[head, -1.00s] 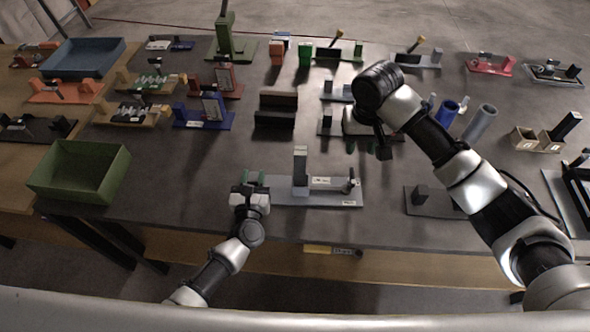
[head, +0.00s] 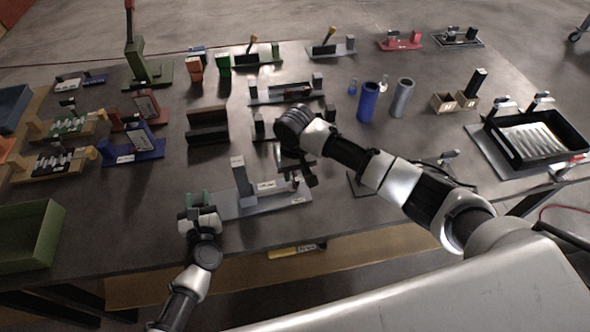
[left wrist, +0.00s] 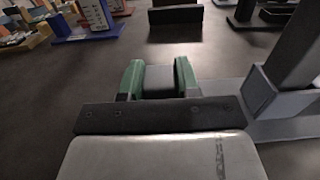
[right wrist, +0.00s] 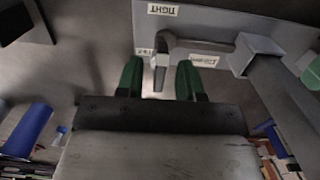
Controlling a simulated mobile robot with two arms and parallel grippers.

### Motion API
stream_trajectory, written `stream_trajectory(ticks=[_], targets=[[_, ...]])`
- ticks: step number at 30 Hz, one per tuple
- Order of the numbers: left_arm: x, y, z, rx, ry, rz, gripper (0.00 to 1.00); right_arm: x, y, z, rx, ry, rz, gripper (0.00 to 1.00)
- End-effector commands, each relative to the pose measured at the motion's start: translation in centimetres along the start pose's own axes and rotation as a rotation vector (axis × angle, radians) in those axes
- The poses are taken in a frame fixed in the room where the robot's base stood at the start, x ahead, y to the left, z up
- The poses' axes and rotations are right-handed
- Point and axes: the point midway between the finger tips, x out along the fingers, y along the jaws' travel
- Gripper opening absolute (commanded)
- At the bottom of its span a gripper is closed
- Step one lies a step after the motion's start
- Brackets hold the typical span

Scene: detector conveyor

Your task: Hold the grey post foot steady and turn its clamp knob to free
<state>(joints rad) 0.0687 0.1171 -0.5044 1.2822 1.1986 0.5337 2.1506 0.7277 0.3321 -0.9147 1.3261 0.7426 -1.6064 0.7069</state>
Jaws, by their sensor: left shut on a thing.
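The grey post foot (head: 265,200) lies at the table's near edge, with an upright grey post (head: 241,180) on it. My left gripper (head: 197,197) is at its left end. In the left wrist view its green fingers (left wrist: 160,80) are shut on a grey part of the foot. The clamp knob (head: 295,181) is at the foot's right end. In the right wrist view the knob shows as a grey lever (right wrist: 160,72) beside a "TIGHT" label. My right gripper (right wrist: 160,78) is open, its green fingers apart on either side of the lever's end. Contact cannot be told.
A green bin (head: 30,235) stands at the near left. A dark block (head: 208,125) is behind the foot. Blue (head: 368,102) and grey (head: 403,97) cylinders stand behind my right arm. A black tray (head: 535,138) is at the right.

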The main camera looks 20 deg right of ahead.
Motion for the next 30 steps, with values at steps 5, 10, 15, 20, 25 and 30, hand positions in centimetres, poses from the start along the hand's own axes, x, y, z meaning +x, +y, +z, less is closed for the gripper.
stream_trajectory(ticks=[5, 10, 15, 20, 25, 30], targets=[[-0.04, 0.01, -0.08, 0.001, 0.001, 0.0, 0.0, 0.14, -0.01, 0.01, 0.0, 0.0, 0.0, 0.37], [-0.04, 0.01, -0.08, 0.001, 0.002, 0.0, 0.0, 0.12, -0.01, 0.01, 0.0, 0.0, 0.0, 0.25], [-0.04, 0.01, -0.09, 0.001, 0.002, 0.0, 0.0, 0.11, -0.01, 0.01, 0.0, 0.0, 0.0, 0.0], [-0.04, 0.01, -0.09, 0.001, 0.002, 0.0, 0.0, 0.1, 0.0, 0.01, -0.001, 0.0, 0.0, 0.0], [-0.04, 0.01, -0.09, 0.001, 0.002, 0.0, 0.0, 0.09, 0.0, 0.01, -0.026, 0.0, 0.0, 0.0], [-0.05, 0.02, -0.1, 0.001, 0.002, 0.0, 0.0, 0.09, 0.0, 0.02, -0.101, 0.0, 0.0, 0.0]])
